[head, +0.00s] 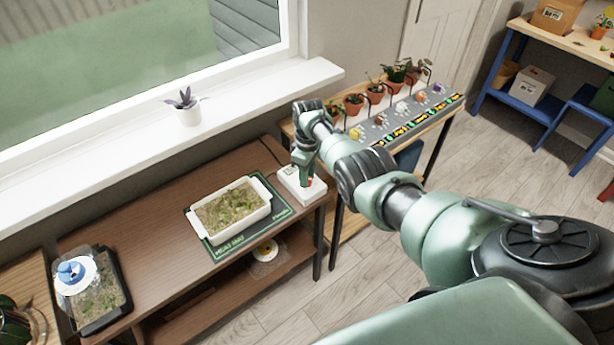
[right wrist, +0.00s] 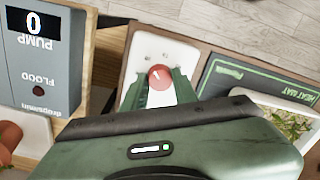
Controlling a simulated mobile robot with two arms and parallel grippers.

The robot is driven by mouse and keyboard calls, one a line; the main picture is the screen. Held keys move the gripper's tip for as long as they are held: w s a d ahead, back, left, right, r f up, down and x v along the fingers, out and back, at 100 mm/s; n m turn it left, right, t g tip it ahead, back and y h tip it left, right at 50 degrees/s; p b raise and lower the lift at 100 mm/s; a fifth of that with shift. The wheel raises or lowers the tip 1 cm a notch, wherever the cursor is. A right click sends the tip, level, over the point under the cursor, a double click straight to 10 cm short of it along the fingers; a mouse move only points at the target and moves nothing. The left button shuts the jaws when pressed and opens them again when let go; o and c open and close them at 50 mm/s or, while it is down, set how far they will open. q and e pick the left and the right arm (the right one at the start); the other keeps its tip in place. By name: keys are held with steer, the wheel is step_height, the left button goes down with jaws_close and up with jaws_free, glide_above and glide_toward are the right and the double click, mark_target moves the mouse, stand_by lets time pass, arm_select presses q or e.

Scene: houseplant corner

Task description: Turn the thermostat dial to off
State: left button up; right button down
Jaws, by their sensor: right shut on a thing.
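The thermostat is a white box (head: 288,181) at the right end of the brown wooden bench, with a red round dial (head: 310,182) on top. My right gripper (head: 305,172) points down at it from above and is shut on the dial. In the right wrist view the red dial (right wrist: 160,77) sits between the two green fingertips (right wrist: 160,88), on the white thermostat face (right wrist: 150,48). A pale mark shows on the dial; the printing around it is too small or hidden to read. My left gripper is not in view.
A white tray of seedlings (head: 267,190) stands on a dark heat mat (head: 230,250) left of the thermostat. A pump unit (right wrist: 37,60) lies beside it in the right wrist view. Potted plants (head: 354,100) line the neighbouring shelf. A small potted plant (head: 188,115) stands on the sill.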

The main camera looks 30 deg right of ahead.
steer(key=n, duration=0.5)
steer(key=shift+n, duration=0.3)
steer(key=n, duration=0.4)
steer(key=shift+n+b, duration=0.4)
steer(key=c, duration=1.1)
jaws_free()
steer(key=r, duration=0.4)
steer(key=r+p, duration=0.1)
steer(key=r, duration=0.3)
steer(key=shift+w, duration=0.2)
steer(key=shift+f, duration=0.1)
